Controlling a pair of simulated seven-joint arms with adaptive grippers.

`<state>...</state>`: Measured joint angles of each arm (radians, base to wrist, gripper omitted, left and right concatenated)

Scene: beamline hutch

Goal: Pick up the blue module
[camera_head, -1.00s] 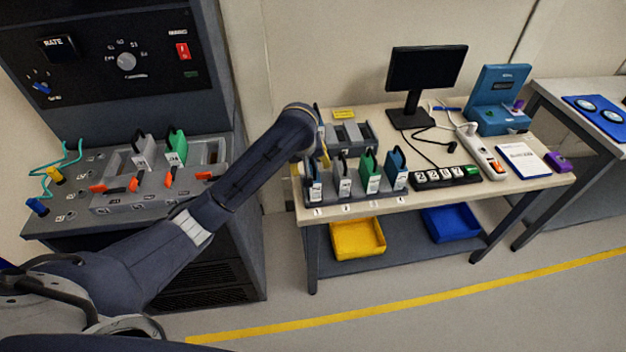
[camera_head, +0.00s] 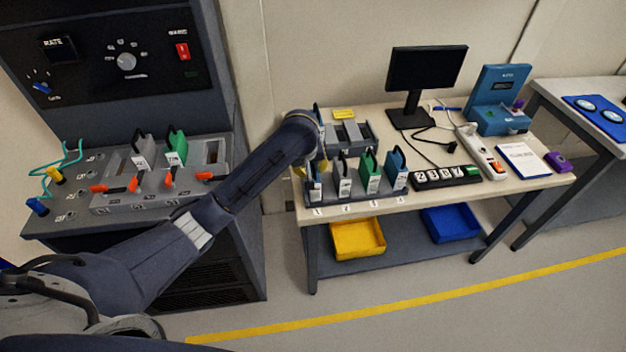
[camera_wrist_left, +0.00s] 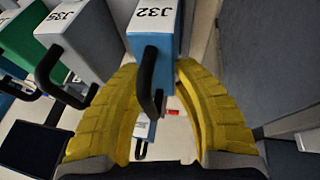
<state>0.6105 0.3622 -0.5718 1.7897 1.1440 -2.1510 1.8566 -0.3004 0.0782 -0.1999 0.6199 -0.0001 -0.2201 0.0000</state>
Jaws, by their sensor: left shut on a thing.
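The blue module (camera_head: 315,187) stands at the left end of a row of modules in a dark rack on the table. In the left wrist view the blue module (camera_wrist_left: 153,45) carries the label J32 and a black loop handle. My left gripper (camera_head: 309,167) is at this module, partly hidden behind my own wrist in the head view. In the left wrist view its yellow fingers (camera_wrist_left: 158,78) lie on either side of the module's handle end, shut on it. The module still appears in line with the row. My right gripper is in neither view.
A grey module (camera_head: 345,181), a green module (camera_head: 369,174) and another blue module (camera_head: 396,171) stand close to the right in the rack. A grey holder (camera_head: 351,134) is behind, with a monitor (camera_head: 426,72) farther right. The yellow bin (camera_head: 357,240) is below.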

